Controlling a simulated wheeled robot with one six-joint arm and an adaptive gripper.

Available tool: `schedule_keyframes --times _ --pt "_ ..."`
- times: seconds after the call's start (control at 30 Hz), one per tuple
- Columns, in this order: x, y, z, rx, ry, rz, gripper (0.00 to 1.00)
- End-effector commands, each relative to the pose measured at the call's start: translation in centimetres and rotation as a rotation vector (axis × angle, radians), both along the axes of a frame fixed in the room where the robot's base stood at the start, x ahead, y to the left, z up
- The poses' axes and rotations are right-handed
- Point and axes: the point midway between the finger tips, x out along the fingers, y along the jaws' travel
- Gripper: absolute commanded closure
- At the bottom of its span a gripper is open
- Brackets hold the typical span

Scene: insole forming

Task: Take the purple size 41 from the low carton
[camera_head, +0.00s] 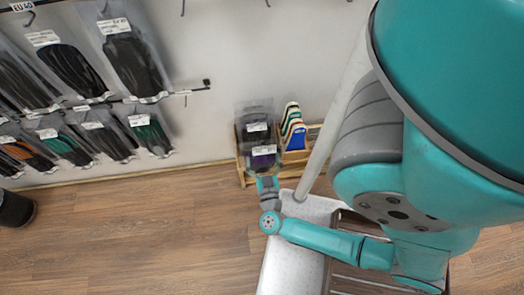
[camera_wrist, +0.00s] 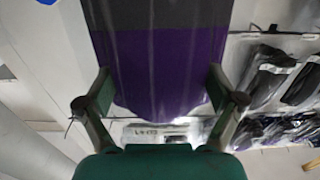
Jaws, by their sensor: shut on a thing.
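A purple and dark grey insole in a clear pack (camera_wrist: 165,60) fills the middle of the wrist view, between the two fingers. My gripper (camera_wrist: 160,85) is shut on this pack. In the head view the purple pack (camera_head: 264,161) with a white label is just above my gripper (camera_head: 266,183). A dark pack (camera_head: 256,131) with a white label shows directly behind it. The low wooden carton (camera_head: 242,170) is against the wall there, partly hidden by the packs and my arm. The size print cannot be read.
Colourful insole shapes (camera_head: 294,128) stand at the right of the carton. Hanging packs (camera_head: 130,62) fill the wall at left; some show at right in the wrist view (camera_wrist: 275,75). A black bin (camera_head: 15,210) stands at far left. The wood floor (camera_head: 150,235) at left is clear.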

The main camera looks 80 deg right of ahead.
Motion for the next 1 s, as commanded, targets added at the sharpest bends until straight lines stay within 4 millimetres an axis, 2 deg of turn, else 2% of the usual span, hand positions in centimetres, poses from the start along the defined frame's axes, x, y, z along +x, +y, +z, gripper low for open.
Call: schedule_keyframes --times 0.6,1.0 --pt "-1.4 3.8 0.0 0.002 0.001 0.007 0.63" --pt "-2.2 5.3 0.0 0.001 0.0 0.003 0.63"
